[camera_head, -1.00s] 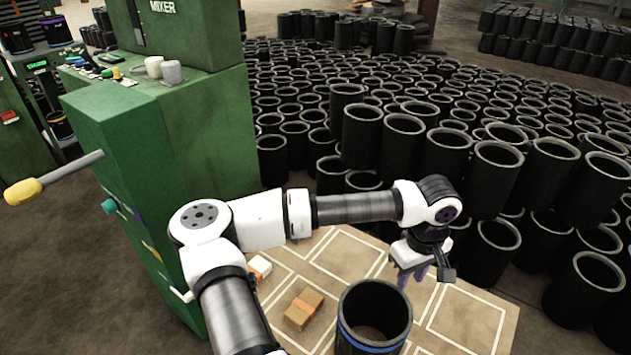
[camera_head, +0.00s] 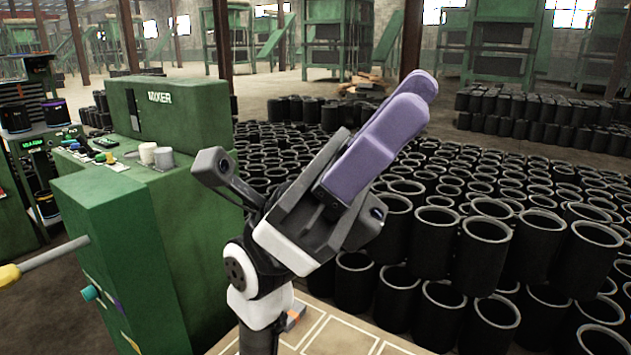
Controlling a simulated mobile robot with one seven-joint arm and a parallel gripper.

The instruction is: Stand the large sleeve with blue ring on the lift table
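My gripper (camera_head: 410,95) is raised close in front of the camera, its two purple fingers pointing up and to the right. The fingers overlap from this side, so the gap between them is hidden; no sleeve shows at them. The large sleeve with blue ring is not visible now; a second ago it stood upright on the tan table at the bottom. Only a strip of that tan table (camera_head: 350,336), with white outlines, shows at the bottom edge. I cannot tell whether it is the lift table.
A green mixer cabinet (camera_head: 160,240) stands on the left, with a yellow-ended lever (camera_head: 40,262) jutting out. Many plain black sleeves (camera_head: 480,245) stand stacked on the right and behind. A rack (camera_head: 40,120) with dark banded containers is at the far left.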

